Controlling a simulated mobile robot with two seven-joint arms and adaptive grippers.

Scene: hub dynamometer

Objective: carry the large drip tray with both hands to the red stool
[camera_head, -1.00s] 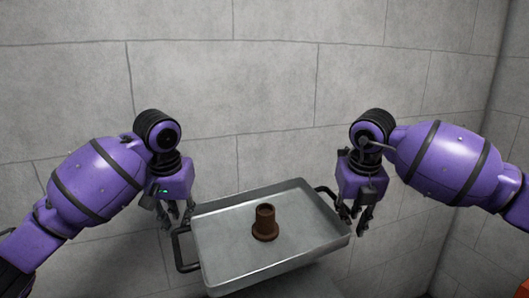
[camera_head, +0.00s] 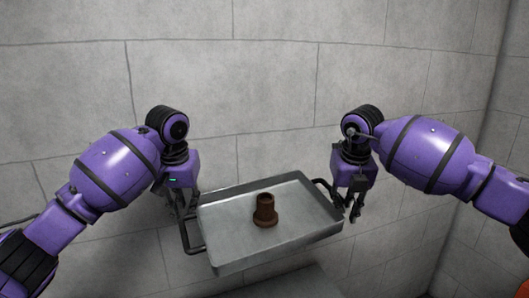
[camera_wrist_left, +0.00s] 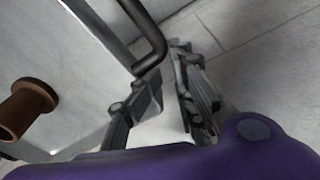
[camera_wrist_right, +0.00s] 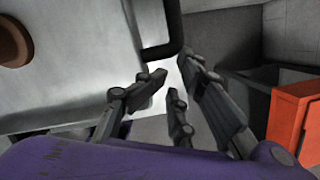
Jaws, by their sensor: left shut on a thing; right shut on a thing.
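The large drip tray (camera_head: 232,246) is a shallow grey metal pan with a dark bar handle at each end, held in the air and slightly skewed in the head view. A brown flanged bushing (camera_head: 265,210) stands upright in it and partly shows in the left wrist view (camera_wrist_left: 24,106). My left gripper (camera_head: 184,216) is shut on the left handle (camera_head: 186,238). My right gripper (camera_head: 351,211) is shut on the right handle (camera_wrist_right: 172,40). An orange-red boxy thing (camera_wrist_right: 290,118) stands at the right of the right wrist view; I cannot tell if it is the red stool.
A grey block wall (camera_head: 270,85) rises behind the tray, with a corner at the right. A flat grey surface (camera_head: 290,284) shows below the tray. An orange-red patch (camera_head: 522,285) shows at the head view's lower right corner.

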